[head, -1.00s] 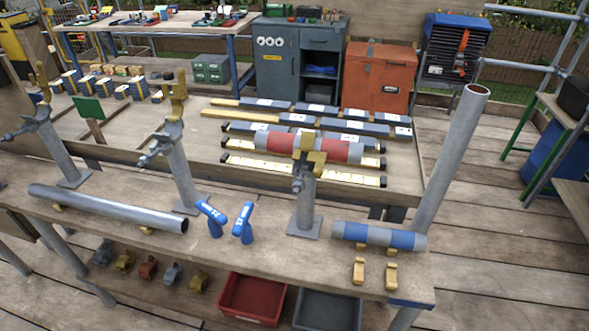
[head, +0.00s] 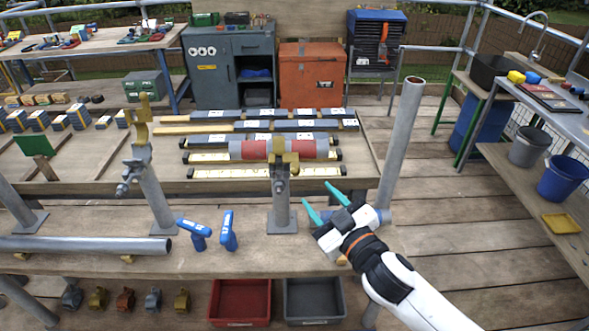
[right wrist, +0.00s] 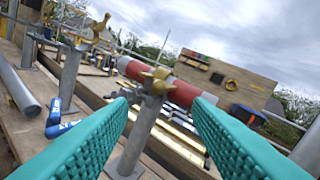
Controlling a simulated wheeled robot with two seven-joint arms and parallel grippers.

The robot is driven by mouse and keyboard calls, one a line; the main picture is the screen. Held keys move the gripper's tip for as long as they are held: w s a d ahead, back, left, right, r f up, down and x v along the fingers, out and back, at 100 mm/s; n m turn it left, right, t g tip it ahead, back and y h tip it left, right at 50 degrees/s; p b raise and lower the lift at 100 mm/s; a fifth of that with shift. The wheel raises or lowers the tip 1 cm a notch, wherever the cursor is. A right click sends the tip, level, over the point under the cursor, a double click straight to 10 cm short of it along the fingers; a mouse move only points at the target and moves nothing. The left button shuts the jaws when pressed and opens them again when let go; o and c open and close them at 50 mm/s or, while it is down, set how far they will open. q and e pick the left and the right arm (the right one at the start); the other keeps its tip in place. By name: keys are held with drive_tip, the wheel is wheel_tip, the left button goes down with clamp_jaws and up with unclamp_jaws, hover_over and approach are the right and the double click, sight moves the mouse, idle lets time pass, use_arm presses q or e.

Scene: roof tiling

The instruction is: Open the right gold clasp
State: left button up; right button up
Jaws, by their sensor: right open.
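The right gold clasp (head: 284,152) sits on top of a grey post, around the middle of a red and grey pipe (head: 312,149). In the right wrist view the clasp (right wrist: 155,80) lies ahead between my fingers, with the red pipe (right wrist: 182,93) behind it. A second gold clasp (head: 142,122) stands raised on the post to the left, with no pipe in it. My right gripper (head: 321,199) has teal fingers spread apart and empty, to the right of the clasp's post and below the clasp. My left gripper is out of view.
A grey pipe (head: 85,245) lies on the bench at left. A tall slanted pipe (head: 400,140) rises at right. Red (head: 240,301) and dark (head: 314,301) trays sit below the front edge.

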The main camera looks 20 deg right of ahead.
sight(297, 167)
drive_tip(key=w, duration=0.3)
drive_tip(key=w+a+p, duration=0.1)
drive_tip(key=w, duration=0.3)
drive_tip(key=w+p, duration=0.1)
drive_tip(key=w, duration=0.2)
drive_tip(key=shift+w+a, duration=0.25)
drive_tip(key=shift+a, duration=0.1)
drive_tip(key=shift+f, duration=0.1)
clamp_jaws()
